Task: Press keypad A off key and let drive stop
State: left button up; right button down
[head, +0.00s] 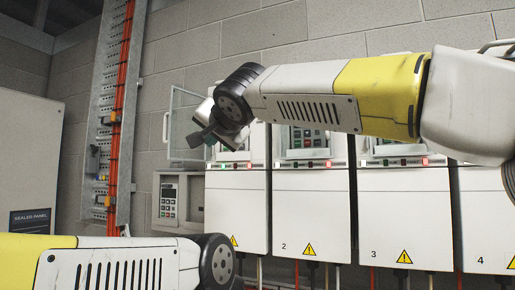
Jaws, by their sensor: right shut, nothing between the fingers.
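My right gripper (205,137) is shut and empty, in front of the upper part of the leftmost drive cabinet (237,215). Its fingers point left and down. The gripper and wrist hide most of that cabinet's keypad area, so I cannot tell whether the fingers touch a key. A clear door (186,125) stands open at that cabinet's left. The second cabinet (311,215) has a keypad (305,137) partly behind my right forearm. No letter A is readable on any keypad. My left arm shows at lower left; its gripper is out of view.
A grey wall box with a keypad (168,197) is left of the cabinets. Cabinets 3 (403,215) and 4 (485,215) continue right. A cable tray (112,90) and a sealed panel (28,155) stand left.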

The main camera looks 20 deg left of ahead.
jog(key=shift+w, duration=0.1)
jog(key=w, duration=0.8)
jog(key=shift+w+d, duration=0.35)
dwell(1.9)
jog(key=shift+w, duration=0.8)
dwell(0.5)
jog(key=shift+s, duration=0.9)
jog(key=shift+s+a, duration=0.15)
jog(key=shift+s, duration=2.25)
